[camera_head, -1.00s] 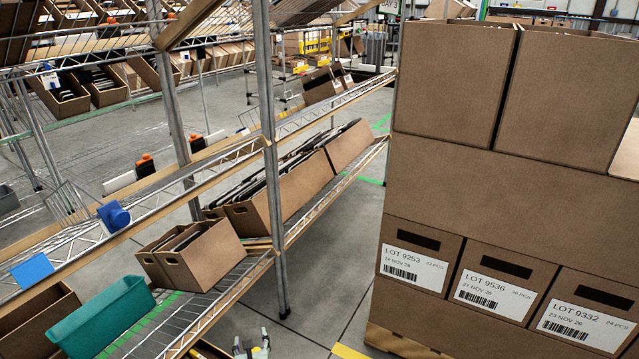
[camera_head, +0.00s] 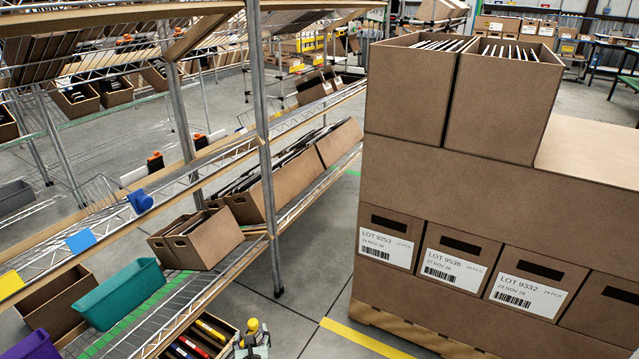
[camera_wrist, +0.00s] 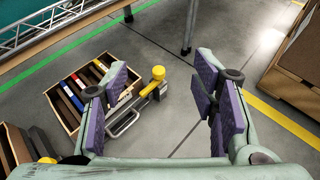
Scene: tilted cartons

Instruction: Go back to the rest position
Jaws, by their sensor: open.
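My gripper (camera_wrist: 163,88) shows in the wrist view with its two purple-padded fingers spread wide apart. Nothing is between the pads. Below and beyond it lies grey floor. A wooden-looking carton of coloured folders (camera_wrist: 70,118) is to its left and lower down. A grey device with a yellow knob (camera_wrist: 157,74) stands beside that carton, apart from the fingers as far as I can tell. In the head view I cannot make out my gripper for certain; the yellow-knobbed device (camera_head: 252,332) shows at the bottom edge.
A wire rack (camera_head: 262,160) on the left holds a tilted brown carton (camera_head: 215,243) and a teal bin (camera_head: 122,296). Stacked labelled cartons (camera_head: 460,185) stand on a pallet (camera_head: 410,332) at right. Clear floor (camera_head: 310,270) with a yellow line lies between.

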